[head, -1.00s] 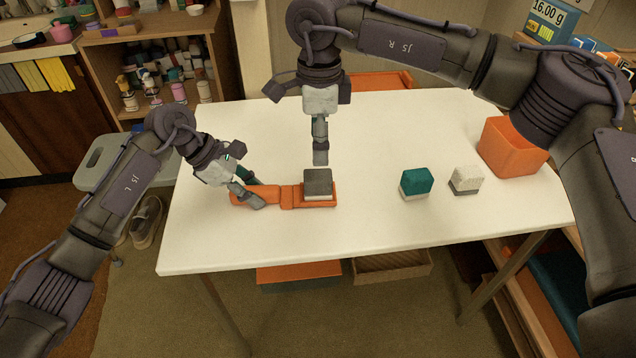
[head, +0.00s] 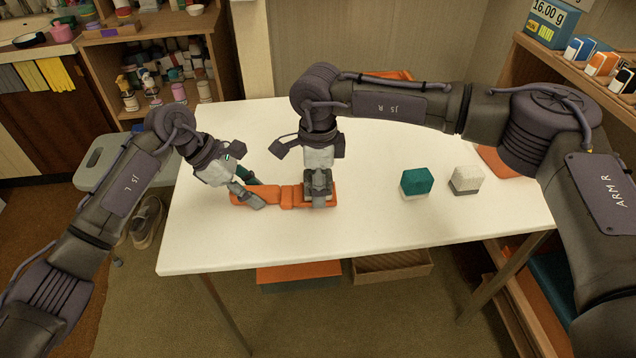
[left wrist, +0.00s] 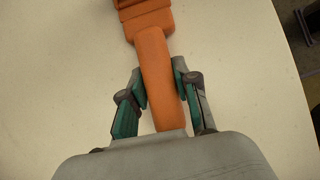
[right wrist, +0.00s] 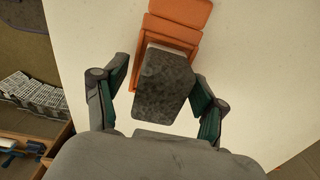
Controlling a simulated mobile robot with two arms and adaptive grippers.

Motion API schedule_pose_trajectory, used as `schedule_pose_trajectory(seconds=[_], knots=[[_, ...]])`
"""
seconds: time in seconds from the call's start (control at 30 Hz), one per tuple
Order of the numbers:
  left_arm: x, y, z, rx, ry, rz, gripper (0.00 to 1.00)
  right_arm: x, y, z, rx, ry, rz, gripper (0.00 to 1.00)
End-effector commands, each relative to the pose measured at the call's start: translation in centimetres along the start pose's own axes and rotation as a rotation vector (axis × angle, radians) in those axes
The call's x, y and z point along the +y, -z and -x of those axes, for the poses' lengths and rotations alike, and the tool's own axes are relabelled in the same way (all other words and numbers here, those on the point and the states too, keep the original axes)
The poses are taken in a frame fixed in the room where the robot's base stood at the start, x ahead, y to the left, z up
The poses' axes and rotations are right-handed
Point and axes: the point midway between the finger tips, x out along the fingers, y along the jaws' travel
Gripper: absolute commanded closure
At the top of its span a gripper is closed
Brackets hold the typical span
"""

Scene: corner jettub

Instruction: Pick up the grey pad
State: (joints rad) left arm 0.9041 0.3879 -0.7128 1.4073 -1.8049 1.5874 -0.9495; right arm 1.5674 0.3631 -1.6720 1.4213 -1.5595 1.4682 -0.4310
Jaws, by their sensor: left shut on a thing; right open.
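The grey pad (right wrist: 163,85) is a dark block with a white layer under it. It sits in the square end of an orange holder (right wrist: 178,34) on the white table. My right gripper (right wrist: 155,105) is open, with one finger on either side of the pad and visible gaps between. In the head view the right gripper (head: 319,190) hides most of the pad. My left gripper (left wrist: 160,85) is shut on the holder's orange handle (left wrist: 158,60), which also shows in the head view (head: 262,193).
A teal pad (head: 416,182) and a white pad (head: 466,180) stand apart on the right of the table (head: 385,235). An orange bin (head: 494,160) behind them is partly hidden by my right arm. The table's front middle is clear.

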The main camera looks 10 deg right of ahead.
Motion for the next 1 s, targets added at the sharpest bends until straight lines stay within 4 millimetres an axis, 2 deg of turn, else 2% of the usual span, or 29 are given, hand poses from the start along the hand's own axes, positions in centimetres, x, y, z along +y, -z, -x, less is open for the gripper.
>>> schedule_pose_trajectory(seconds=[0.07, 0.1, 0.4, 0.67, 0.77, 0.87, 1.0], knots=[[-0.1, 0.2, -0.2, 0.003, 0.003, 0.002, 1.0, 0.0, 0.0, 0.0, 0.0, 0.0, 0.0, 0.29], [-0.1, 0.2, -0.2, 0.003, 0.003, 0.002, 1.0, 0.0, 0.0, 0.0, 0.0, 0.0, 0.0, 0.32], [-0.1, 0.2, -0.2, 0.003, 0.003, 0.002, 1.0, 0.0, 0.0, 0.0, 0.001, 0.0, 0.0, 0.82], [-0.1, 0.1, -0.2, 0.002, 0.003, 0.001, 1.0, 0.0, 0.0, 0.0, 0.001, -0.001, 0.0, 0.83], [-0.1, 0.1, -0.2, 0.002, 0.003, 0.001, 1.0, 0.0, 0.0, 0.6, 0.001, 0.0, 0.0, 0.83], [-0.1, 0.2, -0.2, 0.003, 0.003, 0.002, 1.0, -0.1, 0.0, 2.1, 0.0, 0.002, 0.0, 0.83], [-0.1, 0.2, -0.2, 0.003, 0.002, 0.002, 1.0, -0.1, 0.0, 5.0, 0.0, 0.002, 0.0, 0.83]])
